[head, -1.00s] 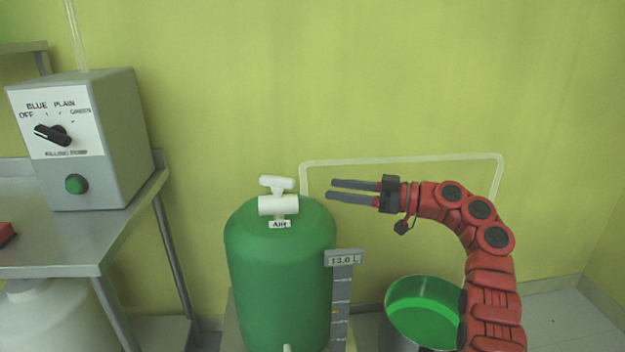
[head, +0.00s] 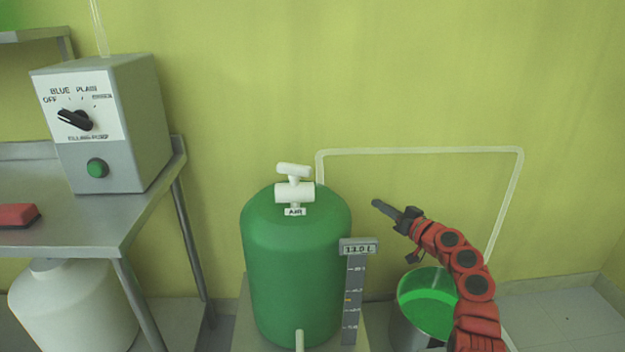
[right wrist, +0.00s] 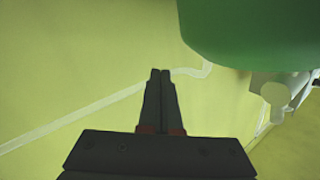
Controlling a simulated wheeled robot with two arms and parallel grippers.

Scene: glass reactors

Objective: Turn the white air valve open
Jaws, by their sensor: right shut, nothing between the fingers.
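The white air valve (head: 295,184) sits on top of the green tank (head: 296,262), above a label reading AIR (head: 295,212). Its white handle is a short bar above the valve body, slightly tilted in the head view. My right gripper (head: 377,204) is shut and empty, to the right of the valve and apart from it, pointing left. In the right wrist view the shut fingers (right wrist: 160,75) point at the wall, with the green tank (right wrist: 245,35) at upper right and the white valve (right wrist: 282,90) at the right edge. My left gripper is not in view.
A gauge reading about 13.0 L (head: 357,248) stands beside the tank. A metal bucket with green liquid (head: 428,300) is below my right arm. A pump box with a dial (head: 108,125) and a red block (head: 17,216) are on the steel table at left. A pale pipe (head: 430,150) runs along the wall.

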